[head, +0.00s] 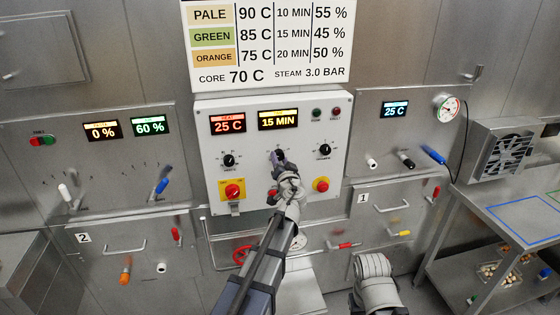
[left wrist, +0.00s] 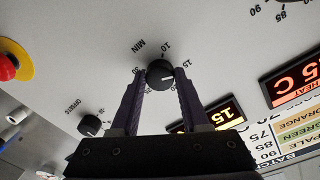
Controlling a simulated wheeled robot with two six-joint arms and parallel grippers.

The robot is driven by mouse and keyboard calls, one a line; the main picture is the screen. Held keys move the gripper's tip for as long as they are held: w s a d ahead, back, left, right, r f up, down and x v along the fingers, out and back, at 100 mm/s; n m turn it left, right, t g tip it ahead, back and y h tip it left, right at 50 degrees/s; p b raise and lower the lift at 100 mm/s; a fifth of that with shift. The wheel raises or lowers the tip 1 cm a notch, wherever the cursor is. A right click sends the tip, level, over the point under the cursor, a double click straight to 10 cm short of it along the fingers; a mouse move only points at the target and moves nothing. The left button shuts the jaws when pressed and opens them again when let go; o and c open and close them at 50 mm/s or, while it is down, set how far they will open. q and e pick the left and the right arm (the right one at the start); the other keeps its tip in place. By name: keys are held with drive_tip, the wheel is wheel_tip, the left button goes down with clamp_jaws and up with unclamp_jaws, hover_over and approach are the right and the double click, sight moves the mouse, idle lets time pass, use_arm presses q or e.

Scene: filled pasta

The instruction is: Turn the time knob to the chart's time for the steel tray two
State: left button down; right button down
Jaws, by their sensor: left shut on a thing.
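The black time knob (head: 281,154) is on the white control panel (head: 325,107), below the time display (head: 278,119), which reads 15 MIN. My left gripper (head: 277,160) is shut on it. In the left wrist view the two dark fingers are on either side of the time knob (left wrist: 160,73), near a MIN scale with 10 and 15 legible. The chart (head: 270,45) above lists pale 90 C, 10 MIN, 55 %; green 85 C, 15 MIN, 45 %; orange 75 C, 20 MIN, 50 %. I cannot tell which tray is steel tray two. My right gripper is not in view.
The heat display (head: 228,122) reads 25 C, with a black knob (head: 228,160) below. Another knob (head: 324,150) is right of the time knob. Red-on-yellow buttons (head: 232,190) (head: 321,184) sit low on the panel. A steel cart (head: 490,215) stands at right.

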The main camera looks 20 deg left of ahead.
use_arm(q)
drive_tip(key=shift+s, duration=0.1)
drive_tip(key=shift+c, duration=2)
unclamp_jaws()
drive_tip(key=v, duration=0.7)
drive_tip(key=shift+s, duration=0.3)
drive_tip(key=shift+d, duration=0.15)
